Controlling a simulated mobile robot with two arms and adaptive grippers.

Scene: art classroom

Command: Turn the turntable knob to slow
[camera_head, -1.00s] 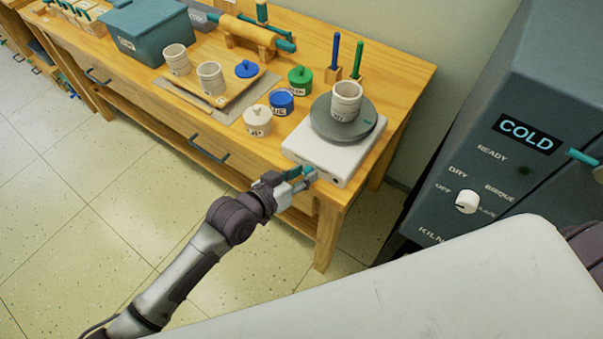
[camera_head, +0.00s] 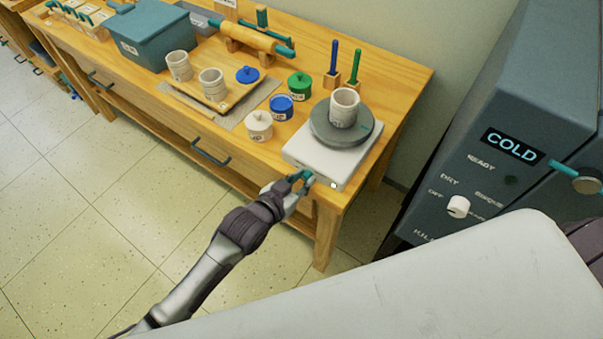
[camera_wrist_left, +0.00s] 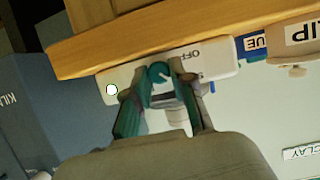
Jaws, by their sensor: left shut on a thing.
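The turntable (camera_head: 318,160) is a white box with a grey round plate (camera_head: 322,132) on top, near the table's front right corner. A white cup (camera_head: 344,108) stands on the plate. The teal knob (camera_wrist_left: 157,72) on the box's front face carries a pale pointer line and sits beside the printed word OFF, in the left wrist view. My left gripper (camera_head: 302,178) is at that front face, its fingers (camera_wrist_left: 160,80) shut on the knob from both sides. Other speed labels are hidden or unreadable. My right gripper is not in view.
The wooden table (camera_head: 392,110) also holds lidded pots in white (camera_head: 258,126), blue (camera_head: 281,107) and green (camera_head: 299,86), plus a tray with cups. The grey kiln (camera_head: 500,110), marked COLD, stands at the right. Floor is open in front of the table.

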